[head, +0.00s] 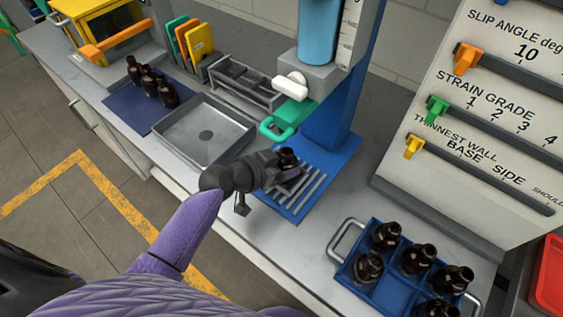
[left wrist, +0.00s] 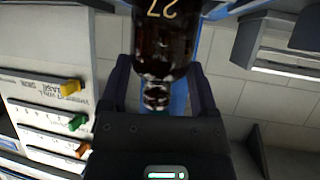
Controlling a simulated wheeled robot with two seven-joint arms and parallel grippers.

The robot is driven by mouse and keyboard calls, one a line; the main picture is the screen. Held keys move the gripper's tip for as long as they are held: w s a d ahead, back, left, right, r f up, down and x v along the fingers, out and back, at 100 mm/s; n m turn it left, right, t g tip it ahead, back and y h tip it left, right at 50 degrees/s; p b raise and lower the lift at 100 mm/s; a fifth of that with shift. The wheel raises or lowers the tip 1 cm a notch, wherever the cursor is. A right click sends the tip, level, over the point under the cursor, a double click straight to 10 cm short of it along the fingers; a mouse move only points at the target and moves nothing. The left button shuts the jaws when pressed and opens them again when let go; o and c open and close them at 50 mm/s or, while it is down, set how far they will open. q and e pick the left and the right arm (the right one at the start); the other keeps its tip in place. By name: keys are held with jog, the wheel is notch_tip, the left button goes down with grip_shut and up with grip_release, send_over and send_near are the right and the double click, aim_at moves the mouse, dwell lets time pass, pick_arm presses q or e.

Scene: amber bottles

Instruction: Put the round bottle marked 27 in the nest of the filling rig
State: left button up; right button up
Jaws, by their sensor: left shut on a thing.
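My left gripper (head: 276,168) is shut on a dark amber bottle (head: 288,158), over the slatted blue base (head: 318,190) of the filling rig. In the left wrist view the same bottle (left wrist: 163,40) carries an upside-down "27", and its neck is between the fingers (left wrist: 160,92). The rig has a blue column (head: 345,105), a light blue cylinder (head: 319,30) and a green handle (head: 281,123) above the bottle. The gripper hides part of the bottle and base, so I cannot tell whether it touches the base or where the nest is. My right gripper is out of view.
A blue crate (head: 345,275) with several amber bottles stands at the front right. A metal sink tray (head: 204,132) lies left of the rig. More bottles stand on a dark blue mat (head: 130,108) beyond it. A panel with sliders (head: 470,120) stands to the right.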

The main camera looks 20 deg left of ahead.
pick_arm(q)
jog(key=shift+f, duration=0.1)
jog(key=o, duration=1)
jog(key=shift+o, duration=0.8)
jog(key=shift+r, duration=0.25)
jog(key=p+v, duration=0.2)
jog(key=v, duration=1)
jog(key=shift+f, duration=0.15)
